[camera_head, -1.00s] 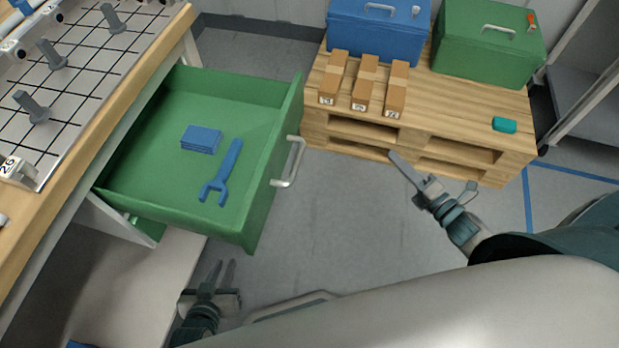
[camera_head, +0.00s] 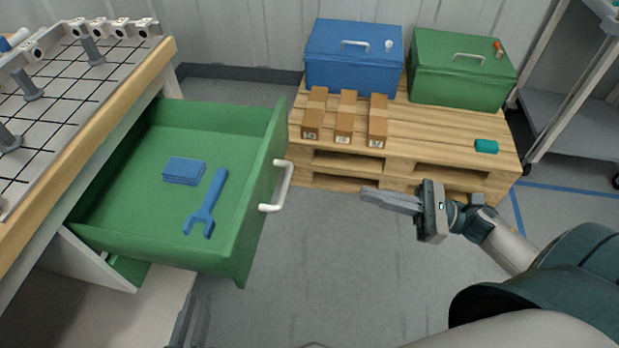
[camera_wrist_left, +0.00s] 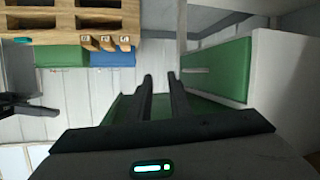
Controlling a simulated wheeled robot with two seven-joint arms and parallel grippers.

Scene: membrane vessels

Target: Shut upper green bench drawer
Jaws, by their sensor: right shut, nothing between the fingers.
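The green upper drawer (camera_head: 262,215) stands pulled far out of the bench at the left in the head view. Its white bar handle (camera_head: 284,186) is on the front, facing right. A blue open-ended wrench (camera_head: 208,205) and a small blue block (camera_head: 184,171) lie inside. My right gripper (camera_head: 363,195) is shut and empty, its fingers pointing left toward the handle, with a clear gap between. My left gripper (camera_head: 187,322) is at the bottom edge, below the drawer and partly cut off. In the left wrist view its two fingers (camera_wrist_left: 163,84) are apart with nothing visible between them.
A wooden pallet (camera_head: 450,130) behind holds a blue case (camera_head: 353,70), a green case (camera_head: 462,85), three brown boxes and a teal item (camera_head: 486,146). A grid-topped bench (camera_head: 80,135) is left. A grey rack stands at right. Floor between drawer and right gripper is clear.

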